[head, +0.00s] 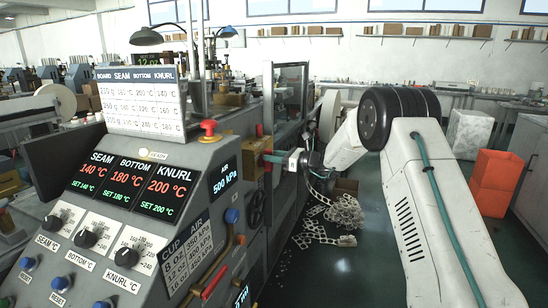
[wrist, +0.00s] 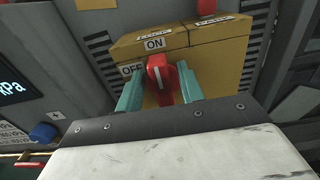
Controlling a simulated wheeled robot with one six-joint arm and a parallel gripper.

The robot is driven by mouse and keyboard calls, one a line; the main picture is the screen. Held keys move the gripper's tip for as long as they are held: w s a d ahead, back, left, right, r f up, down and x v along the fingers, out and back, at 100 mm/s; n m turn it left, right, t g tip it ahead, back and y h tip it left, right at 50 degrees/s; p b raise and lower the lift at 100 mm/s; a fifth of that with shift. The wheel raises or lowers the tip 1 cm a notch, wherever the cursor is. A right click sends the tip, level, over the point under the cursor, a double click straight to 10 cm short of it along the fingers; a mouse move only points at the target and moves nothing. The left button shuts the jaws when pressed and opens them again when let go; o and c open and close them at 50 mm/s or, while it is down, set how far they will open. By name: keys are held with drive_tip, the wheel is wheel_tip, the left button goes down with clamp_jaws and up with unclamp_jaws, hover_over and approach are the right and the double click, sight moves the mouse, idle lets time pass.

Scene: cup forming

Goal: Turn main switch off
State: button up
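The main switch is a red handle (wrist: 161,72) on a yellow box (wrist: 222,48) in the wrist view. Its white line stands nearly upright, toward the ON label (wrist: 154,43). The OFF label (wrist: 132,69) is to its left. My gripper (wrist: 162,78) has its two teal fingers on either side of the red handle, with narrow gaps seeming to show. In the head view my gripper (head: 272,158) reaches the yellow box (head: 250,168) on the machine's right side from the right. The handle is mostly hidden there.
The control panel (head: 115,215) with displays and knobs is left of the switch. A red mushroom button (head: 208,128) is on its upper edge, and a blue knob (wrist: 43,132) is near my gripper. Chain-like scrap (head: 340,212) lies on the floor below.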

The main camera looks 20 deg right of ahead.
sight(261, 164)
clamp_jaws()
drive_tip(key=n, duration=0.4)
drive_tip(key=s+f+n, duration=0.1)
drive_tip(key=n, duration=0.3)
drive_tip(key=a+n, duration=0.1)
drive_tip(key=n, duration=0.4)
drive_tip(key=shift+s+a+f, duration=0.1)
drive_tip(key=shift+s+f, duration=0.15)
drive_tip(key=shift+s, duration=0.15)
drive_tip(key=n, duration=0.2)
drive_tip(key=f+n, duration=0.1)
drive_tip(key=n, duration=0.1)
drive_tip(key=shift+s+n, duration=0.15)
drive_tip(key=shift+n, duration=0.25)
drive_tip(key=shift+f, duration=0.1)
